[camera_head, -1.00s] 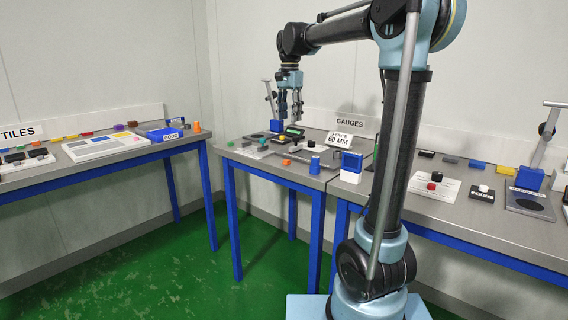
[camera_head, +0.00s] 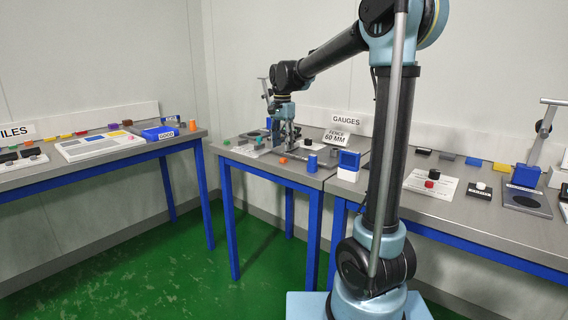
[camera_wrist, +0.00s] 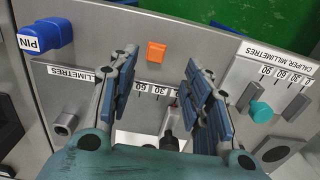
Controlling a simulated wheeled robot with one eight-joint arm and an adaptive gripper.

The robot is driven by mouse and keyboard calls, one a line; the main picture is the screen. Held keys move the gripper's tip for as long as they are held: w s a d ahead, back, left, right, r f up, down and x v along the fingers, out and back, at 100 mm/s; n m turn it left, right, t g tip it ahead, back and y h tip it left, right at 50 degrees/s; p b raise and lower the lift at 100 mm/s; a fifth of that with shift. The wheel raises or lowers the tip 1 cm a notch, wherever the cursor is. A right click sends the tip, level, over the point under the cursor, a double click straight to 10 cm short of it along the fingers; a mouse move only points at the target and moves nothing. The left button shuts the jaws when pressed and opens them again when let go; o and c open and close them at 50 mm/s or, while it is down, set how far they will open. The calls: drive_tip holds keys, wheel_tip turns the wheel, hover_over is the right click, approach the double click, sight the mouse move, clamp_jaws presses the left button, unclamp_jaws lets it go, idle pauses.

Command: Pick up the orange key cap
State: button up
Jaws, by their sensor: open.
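A small orange block, which looks like the key cap (camera_wrist: 156,51), lies on the grey bench between the ruler strip and the front edge. It also shows in the head view as a small orange spot (camera_head: 283,160). My gripper (camera_wrist: 160,74) is open and empty, its two fingers spread left and right in the wrist view. The orange block shows beyond the fingertips, in line with the gap and apart from both. In the head view my gripper (camera_head: 284,148) hangs low over the middle bench, behind the orange block.
A caliper plate with a teal knob (camera_wrist: 262,111) is on the right. A FENCE 60 MM sign (camera_head: 335,137) and a blue-and-white box (camera_head: 348,165) stand to the right.

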sight(284, 158)
drive_tip(key=shift+s+d+f, duration=0.1)
drive_tip(key=shift+s+f, duration=0.05)
drive_tip(key=shift+f, duration=1.2)
drive_tip(key=shift+s+d+f, duration=0.1)
drive_tip(key=shift+f, duration=1.2)
drive_tip(key=c, duration=0.8)
